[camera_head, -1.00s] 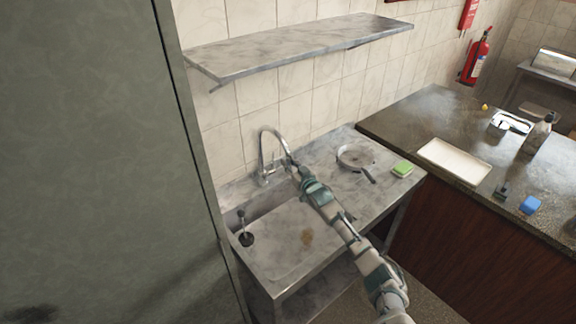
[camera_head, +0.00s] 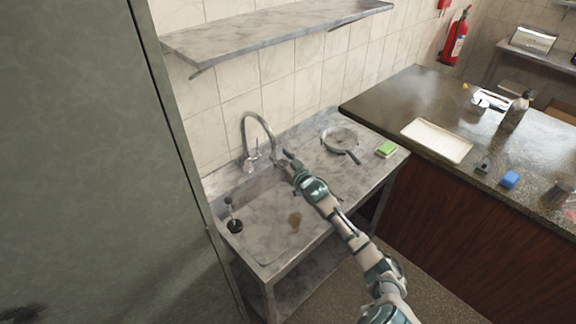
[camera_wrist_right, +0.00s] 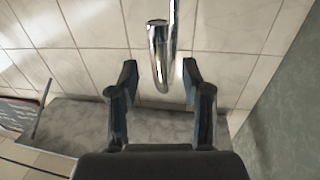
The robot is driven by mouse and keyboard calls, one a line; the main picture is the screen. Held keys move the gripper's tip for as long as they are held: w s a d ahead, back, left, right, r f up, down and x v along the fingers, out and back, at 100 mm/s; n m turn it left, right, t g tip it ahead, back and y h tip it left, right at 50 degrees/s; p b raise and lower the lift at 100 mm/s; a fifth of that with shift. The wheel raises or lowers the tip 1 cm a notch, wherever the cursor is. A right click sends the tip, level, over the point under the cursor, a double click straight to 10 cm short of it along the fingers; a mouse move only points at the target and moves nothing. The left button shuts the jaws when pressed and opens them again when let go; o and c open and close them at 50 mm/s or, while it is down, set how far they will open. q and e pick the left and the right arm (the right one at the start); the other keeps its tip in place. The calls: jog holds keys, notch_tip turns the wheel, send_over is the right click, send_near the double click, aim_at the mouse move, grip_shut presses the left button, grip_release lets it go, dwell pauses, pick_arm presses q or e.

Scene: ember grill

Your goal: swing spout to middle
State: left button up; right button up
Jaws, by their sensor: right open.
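The chrome spout (camera_head: 256,118) arches up from the back of the metal sink unit and curves over to the right. Its base (camera_head: 250,162) stands by the tiled wall. My right gripper (camera_head: 283,160) is at the spout's hanging end in the head view. In the right wrist view the spout's end (camera_wrist_right: 161,55) hangs between and beyond the two fingertips of my open right gripper (camera_wrist_right: 160,82). I see a gap on both sides; contact cannot be made out. My left gripper is not in view.
The sink basin (camera_head: 262,192) holds a dark plunger-like item (camera_head: 235,224) at its left. A shelf (camera_head: 280,38) hangs above. A tall grey panel (camera_head: 80,150) blocks the left.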

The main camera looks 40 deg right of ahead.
jog(key=s+a, duration=0.1)
jog(key=s, duration=0.5)
jog(key=shift+s+a, duration=0.2)
jog(key=shift+s, duration=0.15)
jog(key=shift+d, duration=0.2)
